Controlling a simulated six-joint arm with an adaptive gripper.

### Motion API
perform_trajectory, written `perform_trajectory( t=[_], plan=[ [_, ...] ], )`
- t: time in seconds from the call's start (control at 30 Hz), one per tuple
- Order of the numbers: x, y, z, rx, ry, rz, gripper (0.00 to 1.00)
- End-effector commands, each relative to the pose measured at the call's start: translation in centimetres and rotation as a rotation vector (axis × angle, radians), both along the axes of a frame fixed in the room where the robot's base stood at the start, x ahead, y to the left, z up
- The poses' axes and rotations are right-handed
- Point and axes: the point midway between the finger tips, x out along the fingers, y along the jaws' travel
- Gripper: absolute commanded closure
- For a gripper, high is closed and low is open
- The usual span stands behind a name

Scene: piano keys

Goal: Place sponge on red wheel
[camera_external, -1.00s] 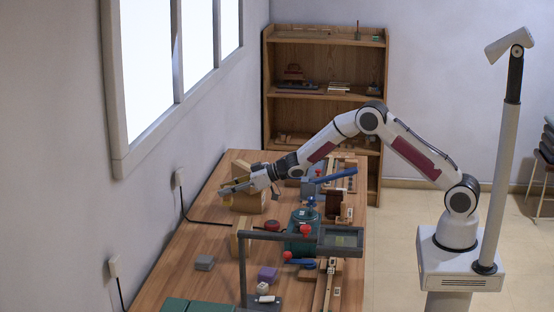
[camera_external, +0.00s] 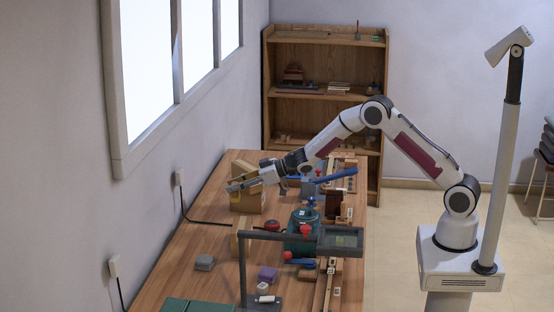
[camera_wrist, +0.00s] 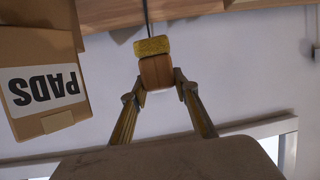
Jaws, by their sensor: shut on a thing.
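In the wrist view my gripper (camera_wrist: 157,85) is shut on a small block with a brown face and a rough yellow layer, which looks like the sponge (camera_wrist: 152,46). In the external view my gripper (camera_external: 236,185) is above the far left part of the table, in front of a cardboard box; the sponge is too small to make out there. A dark red round thing, possibly the red wheel (camera_external: 272,225), is on the table nearer the camera and to the right of my gripper. It is not in the wrist view.
The cardboard box (camera_external: 247,200) is close to my gripper; its PADS label shows in the wrist view (camera_wrist: 45,88). The wooden table (camera_external: 205,240) is mostly bare at left.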

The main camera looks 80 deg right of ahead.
Motion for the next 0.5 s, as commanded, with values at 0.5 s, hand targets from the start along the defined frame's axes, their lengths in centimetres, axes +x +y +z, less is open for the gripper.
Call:
perform_trajectory(
  t=[0.5],
  plan=[
    [-10.4,-1.2,1.9,0.0,0.006,0.214,0.92]
  ],
)
